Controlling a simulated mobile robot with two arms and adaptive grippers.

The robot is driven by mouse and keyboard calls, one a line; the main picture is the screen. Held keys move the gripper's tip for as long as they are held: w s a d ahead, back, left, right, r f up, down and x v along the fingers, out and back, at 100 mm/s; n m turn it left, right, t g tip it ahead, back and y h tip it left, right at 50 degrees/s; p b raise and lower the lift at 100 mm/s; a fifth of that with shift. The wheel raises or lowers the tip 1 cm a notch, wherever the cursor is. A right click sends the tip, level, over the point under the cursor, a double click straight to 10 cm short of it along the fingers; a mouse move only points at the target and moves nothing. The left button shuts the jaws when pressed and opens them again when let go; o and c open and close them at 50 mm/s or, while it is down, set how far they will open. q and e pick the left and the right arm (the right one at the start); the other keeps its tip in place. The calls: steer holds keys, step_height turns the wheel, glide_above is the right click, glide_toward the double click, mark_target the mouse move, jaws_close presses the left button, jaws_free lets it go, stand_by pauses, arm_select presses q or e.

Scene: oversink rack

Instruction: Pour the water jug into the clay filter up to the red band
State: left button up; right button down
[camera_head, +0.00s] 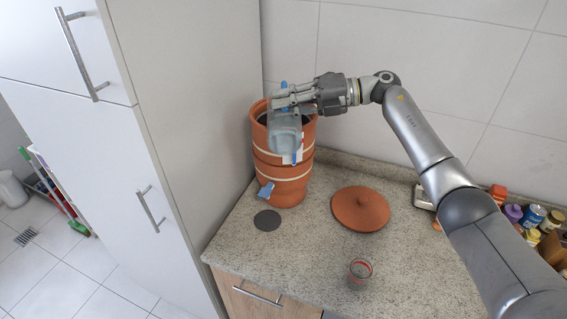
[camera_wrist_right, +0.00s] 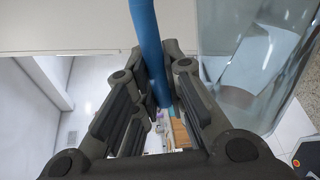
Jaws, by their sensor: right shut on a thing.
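The clay filter (camera_head: 285,172) is a terracotta cylinder with pale bands and a blue tap (camera_head: 265,190); it stands on the counter beside the tall cabinet. Its lid is off, and its mouth is partly hidden. My right gripper (camera_head: 290,101) is shut on the blue handle of the clear water jug (camera_head: 285,133), in front of the filter's upper part. In the right wrist view the blue handle (camera_wrist_right: 148,45) runs between the fingers, and the clear jug wall (camera_wrist_right: 245,60) shows at right. The water level and the red band cannot be made out. My left gripper is not in view.
The terracotta lid (camera_head: 360,207) lies on the counter (camera_head: 310,245) right of the filter. A dark disc (camera_head: 267,220) and a glass with a red rim (camera_head: 360,273) stand nearer the front. Jars (camera_head: 533,216) crowd the right side. A tall cabinet (camera_head: 200,110) closes the left.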

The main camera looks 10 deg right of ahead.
steer(key=shift+r, duration=0.1)
stand_by(0.3)
steer(key=shift+f+b, duration=0.2)
steer(key=shift+b, duration=0.15)
steer(key=s+n+b, duration=0.1)
steer(key=b, duration=0.1)
steer(key=s+f+n+b, duration=0.1)
steer(key=b, duration=0.1)
steer(key=shift+a+f+t+b, duration=0.15)
steer(key=shift+f+t+b, duration=0.1)
steer(key=shift+t+b, duration=0.15)
steer(key=shift+r, duration=0.15)
